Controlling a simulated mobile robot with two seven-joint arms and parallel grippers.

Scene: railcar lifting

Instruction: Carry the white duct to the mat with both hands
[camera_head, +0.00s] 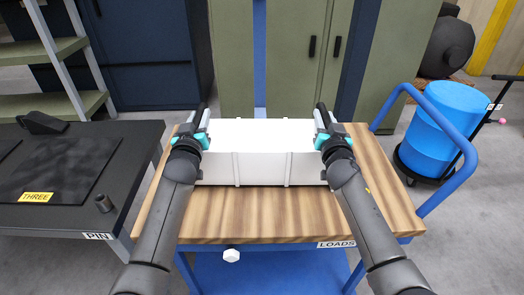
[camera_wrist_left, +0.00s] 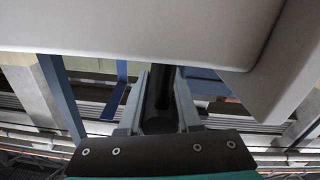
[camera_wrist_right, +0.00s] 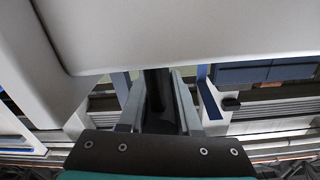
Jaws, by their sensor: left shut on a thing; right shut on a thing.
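The white duct (camera_head: 261,165) is a long box over the wooden top of the cart marked LOADS (camera_head: 300,222). I cannot tell whether it touches the cart top. My left gripper (camera_head: 203,122) is shut at the duct's left end, and my right gripper (camera_head: 322,122) is shut at its right end. In the wrist views, a dark bar lies between the fingers of each gripper, beside the duct's pale wall, which shows in the left wrist view (camera_wrist_left: 150,30) and right wrist view (camera_wrist_right: 180,35). A dark mat (camera_head: 62,165) lies on the black table at the left.
The black table (camera_head: 128,185), marked PIN, stands left of the cart with a small dark cylinder (camera_head: 103,203) on it. A blue barrel (camera_head: 440,130) is at the right. Green and blue cabinets (camera_head: 297,50) stand behind the cart.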

